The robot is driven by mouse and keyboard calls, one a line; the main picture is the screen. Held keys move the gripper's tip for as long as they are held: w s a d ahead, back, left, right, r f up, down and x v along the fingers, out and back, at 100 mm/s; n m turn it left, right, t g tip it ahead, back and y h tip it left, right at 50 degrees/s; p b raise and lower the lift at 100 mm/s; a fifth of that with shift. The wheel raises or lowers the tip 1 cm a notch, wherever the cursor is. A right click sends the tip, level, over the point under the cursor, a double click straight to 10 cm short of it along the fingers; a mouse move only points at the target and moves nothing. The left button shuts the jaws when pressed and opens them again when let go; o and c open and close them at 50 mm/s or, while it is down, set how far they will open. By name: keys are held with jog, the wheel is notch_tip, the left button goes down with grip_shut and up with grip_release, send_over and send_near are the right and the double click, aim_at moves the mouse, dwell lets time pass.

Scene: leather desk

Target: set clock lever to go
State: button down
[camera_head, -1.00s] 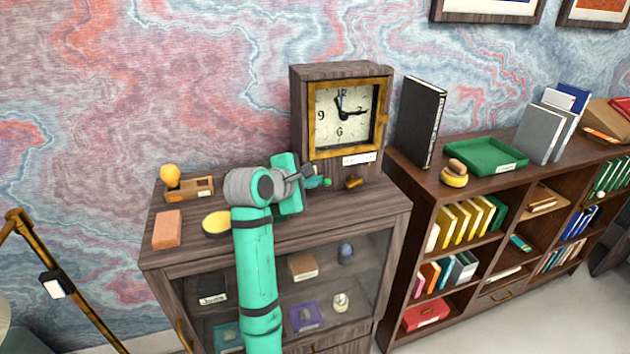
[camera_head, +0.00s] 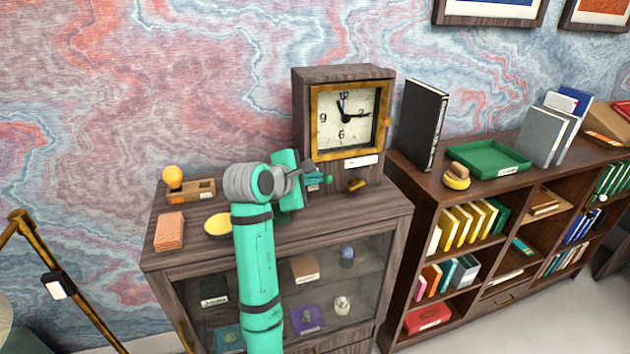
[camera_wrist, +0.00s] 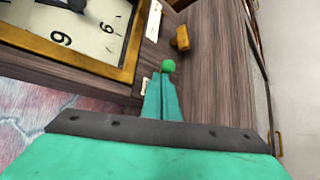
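The clock (camera_head: 303,115) is a dark wooden case with a brass-framed white dial, standing on the cabinet. A small green ball knob (camera_head: 328,180) shows low at the clock's front, and in the wrist view the knob (camera_wrist: 168,66) is just beyond my fingertips. I take it for the lever's end; its stem is hidden. My gripper (camera_head: 318,179) is at the clock's lower front, left of the knob. Its teal fingers (camera_wrist: 162,90) look shut together, with only a thin line between them. I cannot tell whether they touch the lever. A white label (camera_head: 362,161) sits below the dial.
A brass piece (camera_head: 357,184) lies right of the knob. A yellow round dish (camera_head: 218,225), an orange block (camera_head: 170,230) and a wooden holder (camera_head: 200,190) are on the cabinet's left. A black book (camera_head: 422,122) stands right of the clock on the bookshelf.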

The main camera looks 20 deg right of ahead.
jog(key=shift+s+d+r, duration=0.1)
jog(key=shift+d+r, duration=0.05)
jog(key=shift+d, duration=0.15)
jog(key=shift+a+r, duration=0.15)
jog(key=a+r, duration=0.6)
jog(key=a, duration=0.1)
jog(key=shift+r, duration=0.35)
